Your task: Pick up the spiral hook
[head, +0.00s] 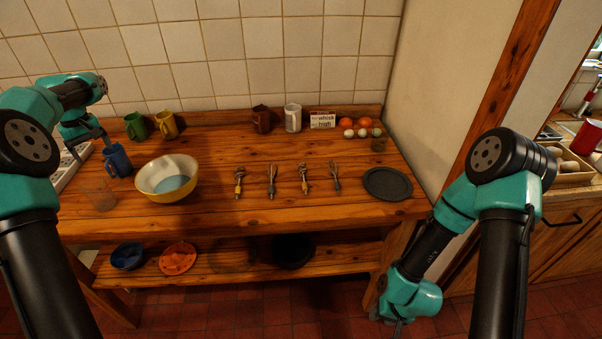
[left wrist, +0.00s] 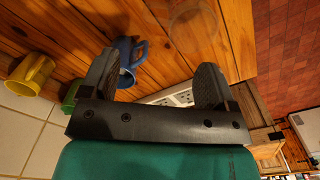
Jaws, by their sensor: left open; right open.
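Several small metal whisk-like tools lie in a row on the wooden table. My right gripper (head: 396,324) is open, low in front of the table's right end, away from the tools.
A cream and yellow bowl (head: 152,182) and a clear glass (head: 102,198) stand left of the tools. A dark plate (head: 387,183) lies to their right. Mugs, a small sign (head: 322,120), eggs and orange fruit stand along the back. Table in front of the tools is clear.

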